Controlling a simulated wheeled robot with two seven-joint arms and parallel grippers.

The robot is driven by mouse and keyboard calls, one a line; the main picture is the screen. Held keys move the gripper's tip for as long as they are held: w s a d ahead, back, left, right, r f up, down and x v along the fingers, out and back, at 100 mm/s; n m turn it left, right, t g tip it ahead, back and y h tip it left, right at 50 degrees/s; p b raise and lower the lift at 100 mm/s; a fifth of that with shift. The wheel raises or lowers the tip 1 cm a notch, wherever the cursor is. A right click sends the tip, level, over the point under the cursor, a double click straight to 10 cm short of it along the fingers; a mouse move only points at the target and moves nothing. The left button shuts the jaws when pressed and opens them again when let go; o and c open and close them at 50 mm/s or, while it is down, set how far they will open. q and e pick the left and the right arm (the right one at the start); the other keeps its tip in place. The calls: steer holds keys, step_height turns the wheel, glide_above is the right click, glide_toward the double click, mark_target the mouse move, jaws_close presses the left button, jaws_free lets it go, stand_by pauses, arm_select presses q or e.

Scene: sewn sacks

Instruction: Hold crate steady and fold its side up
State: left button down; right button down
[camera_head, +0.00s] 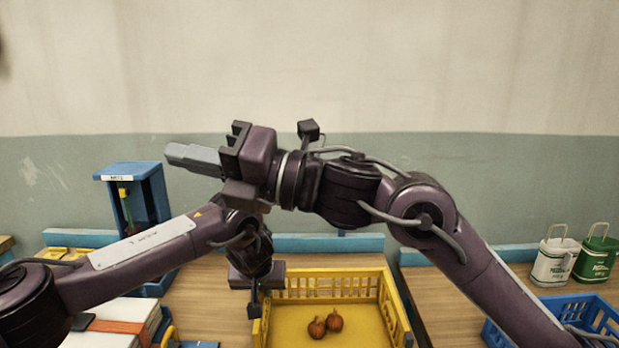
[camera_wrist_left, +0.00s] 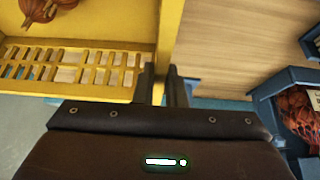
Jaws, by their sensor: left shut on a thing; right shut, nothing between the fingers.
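The yellow crate (camera_head: 368,315) stands on the table at the bottom centre of the head view, with two reddish-brown round vegetables (camera_head: 326,324) on its floor. Its far slatted side (camera_head: 335,284) and right side stand up; its near side is out of frame. My right gripper (camera_head: 190,158) is shut and empty, raised high and pointing left.
A blue stand (camera_head: 136,200) is at the left, and a white stack (camera_head: 115,320) at front left. A blue basket (camera_head: 600,318) and white and green bags (camera_head: 556,256) are at the right. My right arm crosses above the crate.

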steer(key=s+a+f+n+g+h, duration=0.4)
steer(key=s+a+f+n+g, duration=0.15)
steer(key=s+f, duration=0.6)
steer(key=s+f+h, duration=0.3)
steer(key=f+h, duration=0.1)
steer(key=f, duration=0.3)
steer(key=w+d+f+m+t+h, duration=0.1)
steer(key=w+d+f+m+h, duration=0.35)
steer(key=d, duration=0.45)
steer(key=w+d+f+m+t+h, duration=0.1)
steer(key=w+d+f+m+h, duration=0.1)
steer(key=w+d+f+h, duration=0.45)
steer(key=d+f+m, duration=0.2)
steer(key=d+m, duration=0.2)
steer(key=d, duration=0.9)
steer(key=shift+t+h, duration=0.35)
steer(key=shift+h, duration=0.05)
steer(key=shift+w+f, duration=0.2)
steer(key=shift+f, duration=2.2)
steer(key=shift+w+f, duration=0.15)
steer(key=shift+f, duration=2.2)
